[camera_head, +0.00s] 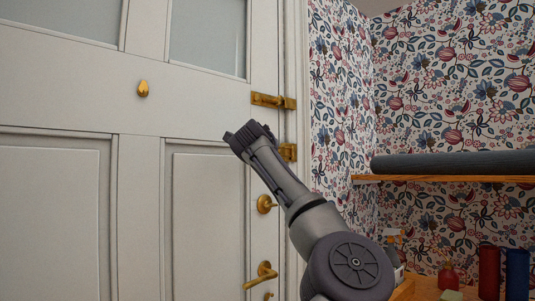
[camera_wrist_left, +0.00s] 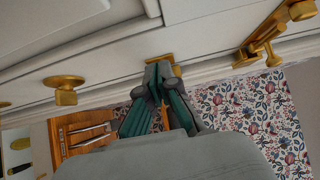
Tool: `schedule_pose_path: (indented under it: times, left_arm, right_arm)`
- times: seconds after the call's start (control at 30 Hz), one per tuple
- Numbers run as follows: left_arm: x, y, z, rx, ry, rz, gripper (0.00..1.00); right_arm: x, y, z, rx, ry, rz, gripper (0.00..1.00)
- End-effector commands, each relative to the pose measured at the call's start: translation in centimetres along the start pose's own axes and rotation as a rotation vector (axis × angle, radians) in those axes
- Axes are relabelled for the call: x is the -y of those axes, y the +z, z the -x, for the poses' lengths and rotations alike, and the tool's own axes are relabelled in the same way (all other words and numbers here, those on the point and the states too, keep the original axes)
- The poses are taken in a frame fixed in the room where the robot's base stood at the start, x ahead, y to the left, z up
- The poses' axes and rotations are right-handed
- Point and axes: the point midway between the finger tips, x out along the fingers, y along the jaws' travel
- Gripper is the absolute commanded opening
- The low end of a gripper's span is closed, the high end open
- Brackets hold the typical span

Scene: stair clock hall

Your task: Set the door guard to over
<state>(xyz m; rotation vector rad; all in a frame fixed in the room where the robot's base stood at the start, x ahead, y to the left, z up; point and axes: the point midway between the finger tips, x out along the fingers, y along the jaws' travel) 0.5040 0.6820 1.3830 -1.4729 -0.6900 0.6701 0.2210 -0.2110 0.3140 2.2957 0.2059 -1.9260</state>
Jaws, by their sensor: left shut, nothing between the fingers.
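The brass door guard (camera_head: 272,100) is at the right edge of the white door (camera_head: 200,120), running level toward the frame. In the left wrist view the guard (camera_wrist_left: 262,38) is at upper right, its bar angled from its base. I cannot tell whether the bar is fully over. My left gripper (camera_head: 246,136) is shut and empty, in front of the door just below and left of the guard, apart from it. In the left wrist view its fingertips (camera_wrist_left: 158,76) overlap a smaller brass fitting (camera_wrist_left: 163,60); contact is unclear. My right gripper is out of view.
Below the gripper are a round brass lock (camera_head: 265,204) and a brass lever handle (camera_head: 262,275). A brass knob (camera_head: 143,89) is at mid-door. To the right, a wooden shelf (camera_head: 440,179) bears a dark roll (camera_head: 450,162), with bottles (camera_head: 489,272) below.

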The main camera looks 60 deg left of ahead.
Motion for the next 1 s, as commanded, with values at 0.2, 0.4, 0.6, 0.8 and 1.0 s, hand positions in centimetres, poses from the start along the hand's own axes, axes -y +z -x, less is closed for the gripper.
schedule_pose_path:
  times: [0.2,0.4,0.6,0.8,1.0]
  left_arm:
    - [-0.1,1.1,-0.7,-0.057,0.002,0.003,0.0]
    - [-0.2,1.5,-1.2,-0.096,0.0,0.003,0.0]
    - [-0.4,1.5,-1.5,-0.104,0.002,0.002,0.0]
    - [-0.5,1.5,-1.7,-0.104,0.004,0.002,0.0]
    - [-0.5,1.4,-1.6,-0.103,0.003,0.002,0.0]
  right_arm:
    - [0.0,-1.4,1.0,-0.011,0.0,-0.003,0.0]
    - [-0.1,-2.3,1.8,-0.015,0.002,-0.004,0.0]
    - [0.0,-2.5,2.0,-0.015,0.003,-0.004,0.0]
    - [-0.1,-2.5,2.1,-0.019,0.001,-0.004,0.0]
    - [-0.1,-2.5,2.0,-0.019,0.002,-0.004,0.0]
